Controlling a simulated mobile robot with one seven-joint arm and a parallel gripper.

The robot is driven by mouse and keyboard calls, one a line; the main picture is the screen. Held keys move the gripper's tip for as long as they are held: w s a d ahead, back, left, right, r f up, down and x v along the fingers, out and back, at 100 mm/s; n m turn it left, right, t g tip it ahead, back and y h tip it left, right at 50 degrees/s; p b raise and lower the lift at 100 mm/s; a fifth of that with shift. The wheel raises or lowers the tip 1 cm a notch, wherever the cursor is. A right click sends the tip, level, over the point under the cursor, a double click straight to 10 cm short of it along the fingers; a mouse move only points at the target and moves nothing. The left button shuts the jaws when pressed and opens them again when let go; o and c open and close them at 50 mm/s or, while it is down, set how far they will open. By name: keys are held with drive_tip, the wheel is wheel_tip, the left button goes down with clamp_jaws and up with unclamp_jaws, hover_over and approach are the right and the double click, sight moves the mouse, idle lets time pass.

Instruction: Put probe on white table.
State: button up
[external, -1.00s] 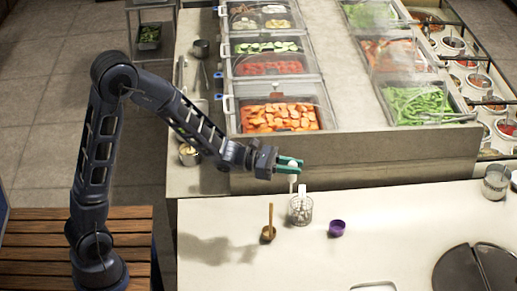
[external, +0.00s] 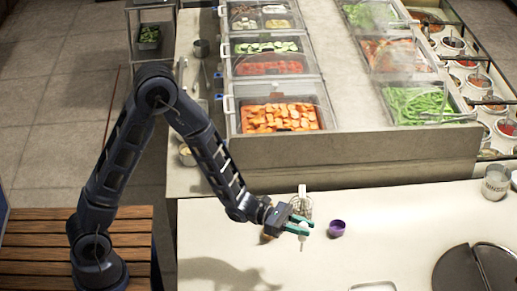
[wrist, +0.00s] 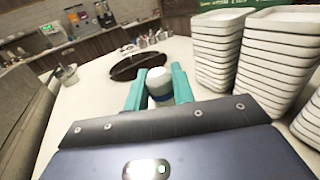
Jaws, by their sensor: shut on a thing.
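My gripper (external: 300,225) is over the white table (external: 400,225). Its green fingers are shut on the probe (external: 304,224). The probe has a white rounded head, and a thin pale part points down below the fingers. In the wrist view the probe (wrist: 157,84) sits between the two green fingers (wrist: 158,90), its white top up and a bluish band below. I cannot tell whether the probe's lower end touches the table.
A purple cup (external: 337,229) stands just right of my gripper. A clear jar (external: 303,200) is behind it, partly hidden. A dark round divided plate (external: 478,270) lies at right. Stacked white trays (wrist: 218,50) show in the wrist view. The table's middle right is clear.

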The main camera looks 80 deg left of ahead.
wheel_tip(320, 180, down, 13)
idle(0.8)
drive_tip(key=shift+f, duration=0.3)
drive_tip(key=o, duration=1)
